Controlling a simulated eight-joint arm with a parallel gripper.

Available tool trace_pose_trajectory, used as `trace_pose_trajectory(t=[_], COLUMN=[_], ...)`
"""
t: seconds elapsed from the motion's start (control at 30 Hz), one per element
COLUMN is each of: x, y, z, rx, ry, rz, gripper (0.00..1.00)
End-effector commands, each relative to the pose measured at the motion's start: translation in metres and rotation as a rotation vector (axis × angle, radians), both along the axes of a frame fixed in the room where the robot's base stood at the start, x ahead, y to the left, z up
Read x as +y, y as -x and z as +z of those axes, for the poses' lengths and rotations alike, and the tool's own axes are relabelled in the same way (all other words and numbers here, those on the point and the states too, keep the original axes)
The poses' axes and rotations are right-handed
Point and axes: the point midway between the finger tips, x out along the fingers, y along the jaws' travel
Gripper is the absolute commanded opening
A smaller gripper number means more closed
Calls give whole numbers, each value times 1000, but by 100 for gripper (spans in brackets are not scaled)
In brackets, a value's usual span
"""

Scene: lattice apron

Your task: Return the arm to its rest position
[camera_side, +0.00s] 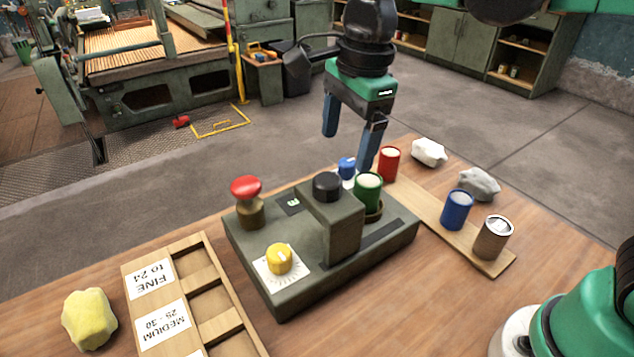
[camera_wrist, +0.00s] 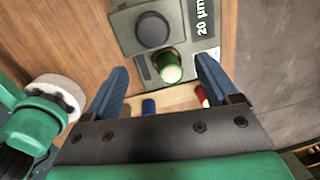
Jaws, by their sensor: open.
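My gripper (camera_side: 347,150) hangs from above, open and empty, at the far side of the grey-green instrument (camera_side: 300,275). In the wrist view its blue fingers (camera_wrist: 160,68) are spread apart. A green canister (camera_side: 368,192) with a pale top stands in a ring on the instrument; in the wrist view it shows between the fingers (camera_wrist: 169,68), with clear gaps on both sides. In the side view one fingertip overlaps the area just behind its top; the height between them is hard to tell.
Red (camera_side: 388,163), blue (camera_side: 457,210) and brown (camera_side: 492,238) canisters stand along a wooden board. White (camera_side: 429,152) and grey (camera_side: 479,183) lumps lie nearby. A red mushroom button (camera_side: 246,188), black knob (camera_side: 327,186) and yellow dial (camera_side: 279,259) rise from the instrument. A labelled wooden tray (camera_side: 183,250) and yellow lump (camera_side: 89,319) are front left.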

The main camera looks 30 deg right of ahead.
Motion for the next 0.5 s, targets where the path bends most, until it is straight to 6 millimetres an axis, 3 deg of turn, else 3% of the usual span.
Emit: trace_pose_trajectory(t=[0.3,0.5], x=[-61,-86], y=[24,37], z=[-27,-46], rx=[-324,-420], ry=[230,482], rz=[889,1323], gripper=[81,81])
